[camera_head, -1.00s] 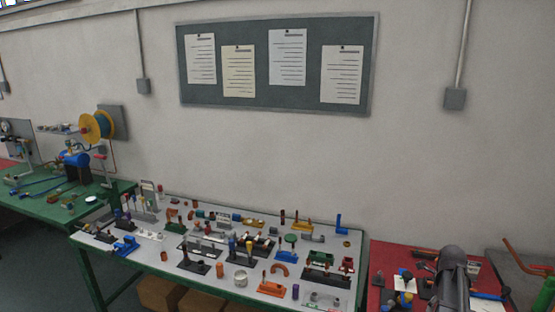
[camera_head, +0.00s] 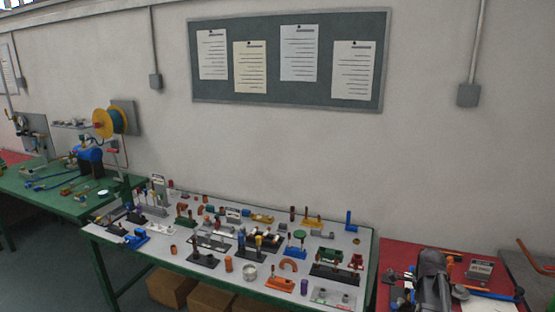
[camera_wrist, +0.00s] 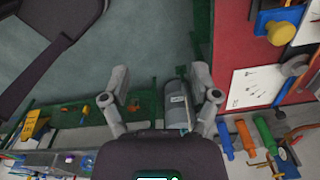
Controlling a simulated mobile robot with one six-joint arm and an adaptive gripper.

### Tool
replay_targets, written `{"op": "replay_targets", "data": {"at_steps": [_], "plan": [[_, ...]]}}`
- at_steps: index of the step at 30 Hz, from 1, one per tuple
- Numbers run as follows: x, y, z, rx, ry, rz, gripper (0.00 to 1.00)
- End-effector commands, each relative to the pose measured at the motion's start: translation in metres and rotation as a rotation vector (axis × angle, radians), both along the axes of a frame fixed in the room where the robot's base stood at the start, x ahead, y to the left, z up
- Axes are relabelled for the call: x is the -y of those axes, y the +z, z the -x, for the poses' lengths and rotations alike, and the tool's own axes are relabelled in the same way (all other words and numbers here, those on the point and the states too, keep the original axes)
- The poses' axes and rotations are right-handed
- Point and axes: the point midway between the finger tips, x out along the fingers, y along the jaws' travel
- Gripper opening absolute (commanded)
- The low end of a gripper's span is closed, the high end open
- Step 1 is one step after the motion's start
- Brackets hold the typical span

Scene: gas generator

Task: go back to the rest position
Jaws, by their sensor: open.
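My gripper (camera_wrist: 160,76) shows in the wrist view with its two grey fingers spread apart, so it is open. In the head view a dark grey part of my arm stands at the lower right, in front of the red table (camera_head: 400,254). The gripper cannot be made out in that view.
The grey-topped table (camera_head: 330,232) holds several small coloured parts. A green table (camera_head: 40,188) with a blue machine (camera_head: 90,158) and a yellow reel (camera_head: 104,123) stands left. Boxes (camera_head: 172,288) lie under the middle table. The wrist view shows a bare floor (camera_wrist: 130,38).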

Motion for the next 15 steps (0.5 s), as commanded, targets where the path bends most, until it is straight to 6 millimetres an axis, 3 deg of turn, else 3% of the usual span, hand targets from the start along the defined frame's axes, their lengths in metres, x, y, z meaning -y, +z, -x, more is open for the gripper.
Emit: {"op": "replay_targets", "data": {"at_steps": [3,15], "plan": [[-0.037,-0.012,0.002,0.000,0.220,0.000,0.79],[-0.142,-0.039,0.013,0.000,0.962,0.000,0.79]]}}
